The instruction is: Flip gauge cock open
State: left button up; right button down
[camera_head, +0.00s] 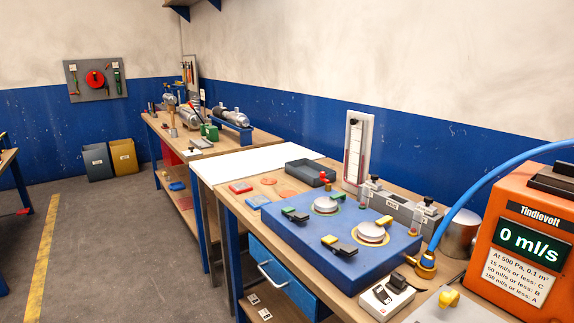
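An upright gauge panel (357,150) with a vertical scale stands at the back of the near bench. A grey block (400,207) with small fittings on top lies in front of it. A small red-topped fitting (325,182) stands to the left. A brass fitting (427,266) sits at the end of a blue hose (461,205). A yellow knob (448,298) shows on a grey plate at the bottom right. I cannot tell which of these is the gauge cock, or its position. Neither of my grippers is in view.
A blue block (325,244) carries two silver discs and clamps with green and yellow handles. A white switch box (387,297) sits at the front edge. A dark tray (309,172) lies behind.

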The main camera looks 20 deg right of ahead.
aim_at(322, 175)
jog(key=i+j+z, duration=0.1)
jog(key=i+z, duration=0.15)
jog(key=i, duration=0.25)
jog(key=i+j+z, duration=0.2)
jog(key=i, duration=0.3)
jog(key=i+j+z, duration=0.25)
jog(key=i, duration=0.2)
